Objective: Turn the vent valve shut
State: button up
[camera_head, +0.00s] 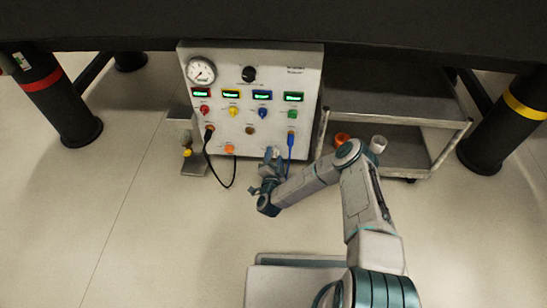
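A white panel box (264,105) stands upright under the dark bench, with coloured knobs, lit green displays and a round gauge (201,71). I cannot tell which part is the vent valve; no readable label marks it. An orange knob (229,149) sits low on the panel, and a black knob (249,74) sits near its top. A small yellow part (187,153) shows on a grey stand left of the box. My gripper (264,184) is in front of and below the panel's lower right part. It appears clear of the orange knob; its fingers are too small to read.
A black cable (233,174) loops below the panel, and a blue cable (290,146) hangs at its lower right, close to my gripper. A grey shelf cart (430,140) holding orange and white cups stands right. Dark bench legs (70,115) flank the area. Floor at left is clear.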

jog(key=c, duration=0.9)
jog(key=shift+r+n+p, duration=0.1)
jog(key=shift+n+p, duration=0.25)
jog(key=shift+n, duration=0.05)
jog(key=n+p, duration=0.2)
jog(key=shift+n, duration=0.4)
jog(key=n+p, duration=0.2)
jog(key=n, duration=0.3)
jog(key=shift+a+n, duration=0.15)
jog(key=shift+n, duration=0.15)
jog(key=n, duration=0.4)
jog(key=shift+s+f+n, duration=0.1)
jog(key=shift+f+n, duration=0.05)
jog(key=shift+n, duration=0.95)
jog(key=shift+f+n, duration=0.1)
jog(key=shift+n, duration=1)
